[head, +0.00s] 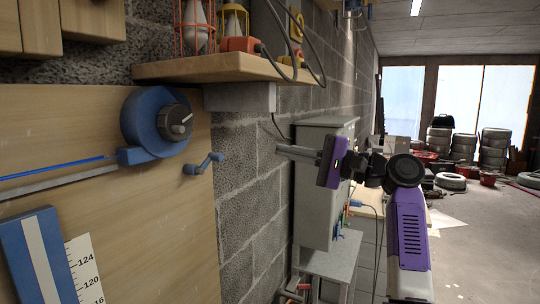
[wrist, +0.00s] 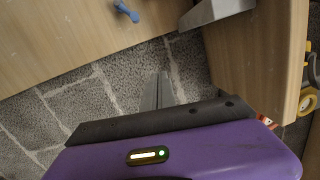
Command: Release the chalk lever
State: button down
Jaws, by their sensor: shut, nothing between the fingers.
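A small blue lever (head: 203,164) with a bent crank shape sits on the wooden board (head: 100,215), near its right edge. It also shows at the top of the wrist view (wrist: 126,10), partly cut off. A round blue reel (head: 145,122) with a dark knob is on the board, up and left of the lever, with a blue line running left from it. My gripper (head: 281,150) is to the right of the lever, apart from it, in front of the block wall. Its grey fingers (wrist: 156,92) are shut and hold nothing.
A wooden shelf (head: 215,68) with caged lamps juts out above the lever, with a grey block (head: 240,97) under it. The shelf also fills the right of the wrist view (wrist: 268,60). A grey cabinet (head: 312,185) stands beyond my gripper.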

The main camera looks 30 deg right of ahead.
jog(key=s+f+g, duration=0.1)
jog(key=s+a+f+g+y, duration=0.1)
jog(key=shift+f, duration=0.3)
jog(key=shift+a, duration=0.1)
jog(key=w+a+r+p, duration=0.1)
jog(key=w+a+p, duration=0.2)
jog(key=a, duration=0.7)
jog(key=shift+w+a+r, duration=0.35)
jog(key=shift+w, duration=0.35)
